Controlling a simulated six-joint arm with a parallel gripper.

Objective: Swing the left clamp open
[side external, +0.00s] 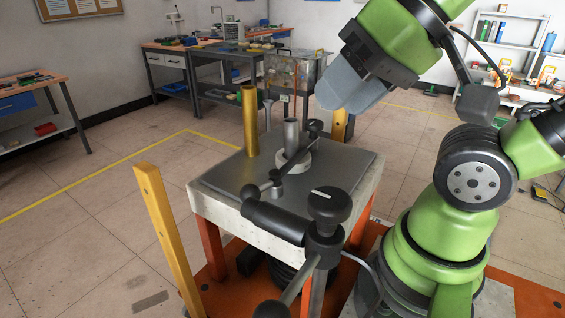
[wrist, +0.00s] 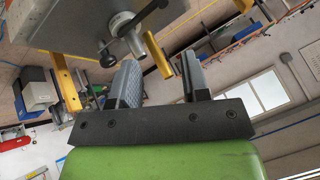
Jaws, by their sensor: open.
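A dark metal plate (side external: 225,183) tops a small work table. A black clamp-like bar (side external: 293,160) with knobbed ends lies across it, beside a silver tube (side external: 291,138) standing in a pale ring (side external: 293,163). The bar also shows at the top of the wrist view (wrist: 150,12). I cannot tell for certain which part is the left clamp. My gripper (side external: 348,92) is above and behind the plate's right side, apart from the bar. In the wrist view my gripper (wrist: 158,80) has its two grey fingers spread, with nothing held between them.
A tall gold tube (side external: 249,120) stands on the plate's left. A black knob and rod assembly (side external: 328,208) rises in front of the table. A yellow post (side external: 160,230) stands at front left, and a metal box (side external: 295,75) is behind. Open floor lies left.

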